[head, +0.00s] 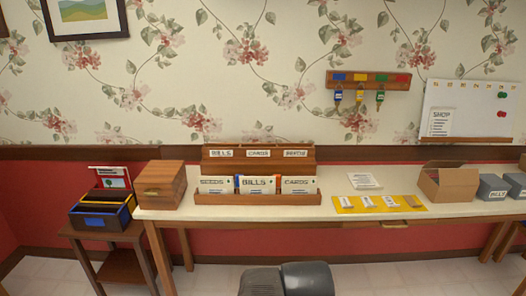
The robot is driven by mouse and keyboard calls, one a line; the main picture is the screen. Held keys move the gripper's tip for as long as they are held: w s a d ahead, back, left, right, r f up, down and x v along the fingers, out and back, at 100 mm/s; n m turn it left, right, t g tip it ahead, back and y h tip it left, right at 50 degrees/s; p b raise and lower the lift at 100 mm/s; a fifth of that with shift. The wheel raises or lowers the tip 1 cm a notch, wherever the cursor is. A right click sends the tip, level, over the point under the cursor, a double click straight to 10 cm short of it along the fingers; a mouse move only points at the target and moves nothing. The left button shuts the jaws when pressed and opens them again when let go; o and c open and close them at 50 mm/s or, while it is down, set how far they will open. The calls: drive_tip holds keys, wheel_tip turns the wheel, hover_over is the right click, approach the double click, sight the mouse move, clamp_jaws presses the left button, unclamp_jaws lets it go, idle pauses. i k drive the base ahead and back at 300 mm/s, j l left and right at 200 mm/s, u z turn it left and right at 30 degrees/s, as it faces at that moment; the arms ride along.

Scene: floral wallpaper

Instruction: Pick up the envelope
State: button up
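A flat white paper piece with dark printed lines (364,181) lies on the white tabletop, right of the wooden sorter; it may be the envelope, but its print is too small to read. White packets marked SEEDS (215,186), BILLS (257,185) and CARDS (298,185) stand in the wooden sorter (257,199), and these also look like envelopes. I cannot tell which one is meant. My gripper's fingers do not show. A dark grey rounded part, which seems to be mine, shows at the bottom middle, well in front of the table.
The long table (230,213) also bears a wooden box (161,184), a yellow mat (344,205) with small items, an open cardboard box (447,184) and grey boxes (492,186). A side table (117,265) holds dark boxes at left. A key rack (369,79) and whiteboard (470,105) hang above.

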sight(215, 185)
drive_tip(key=i+l, duration=0.1)
drive_tip(key=i, duration=0.4)
drive_tip(key=i+l+u, duration=0.1)
drive_tip(key=i, duration=0.45)
drive_tip(key=i+l, duration=0.2)
drive_tip(key=i, duration=0.3)
